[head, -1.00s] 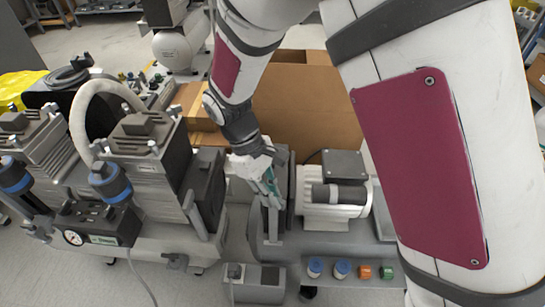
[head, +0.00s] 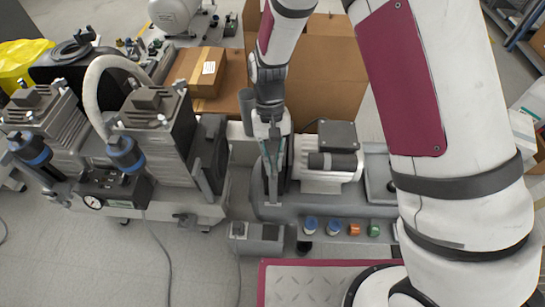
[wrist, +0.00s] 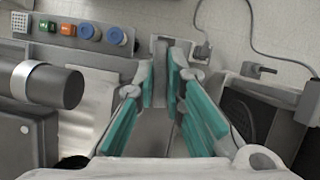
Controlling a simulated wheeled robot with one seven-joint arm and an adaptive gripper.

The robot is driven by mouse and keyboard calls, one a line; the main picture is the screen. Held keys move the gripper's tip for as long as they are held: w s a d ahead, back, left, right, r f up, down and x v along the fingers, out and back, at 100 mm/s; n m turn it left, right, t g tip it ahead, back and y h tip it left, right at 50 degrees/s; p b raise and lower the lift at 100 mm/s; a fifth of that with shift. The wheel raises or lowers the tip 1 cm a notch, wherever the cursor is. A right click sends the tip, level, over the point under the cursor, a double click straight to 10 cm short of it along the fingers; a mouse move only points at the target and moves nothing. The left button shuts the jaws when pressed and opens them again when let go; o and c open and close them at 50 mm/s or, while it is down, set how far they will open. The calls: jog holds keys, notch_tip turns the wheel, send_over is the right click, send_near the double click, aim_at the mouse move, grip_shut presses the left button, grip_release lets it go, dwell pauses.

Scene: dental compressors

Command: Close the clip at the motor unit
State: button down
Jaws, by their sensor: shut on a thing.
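The motor unit (head: 325,165) is a pale grey housing with a dark box on top, standing on a grey base at centre right. The wrist view shows its dark cylinder (wrist: 45,87) at the left. My gripper (head: 270,168) points down just left of the motor. Its teal-padded fingers, also in the wrist view (wrist: 161,85), are close together around a narrow grey piece, the clip (wrist: 160,60). The clip (head: 272,190) stands roughly upright at the base's front. The fingers partly hide it, and I cannot tell whether it is latched.
Blue, orange and green knobs (head: 330,229) line the front panel right of the clip. A grey box (head: 257,236) sits below on the floor. Compressor heads (head: 158,135) stand left, cardboard boxes (head: 335,65) behind. A cable (wrist: 255,50) runs near the box in the wrist view.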

jog(key=shift+m+y+p, duration=0.4)
jog(key=shift+m+p, duration=0.05)
jog(key=shift+m, duration=0.65)
jog(key=c, duration=1.7)
grip_release()
jog(key=shift+o, duration=0.2)
jog(key=v, duration=1.2)
jog(key=shift+d, duration=0.1)
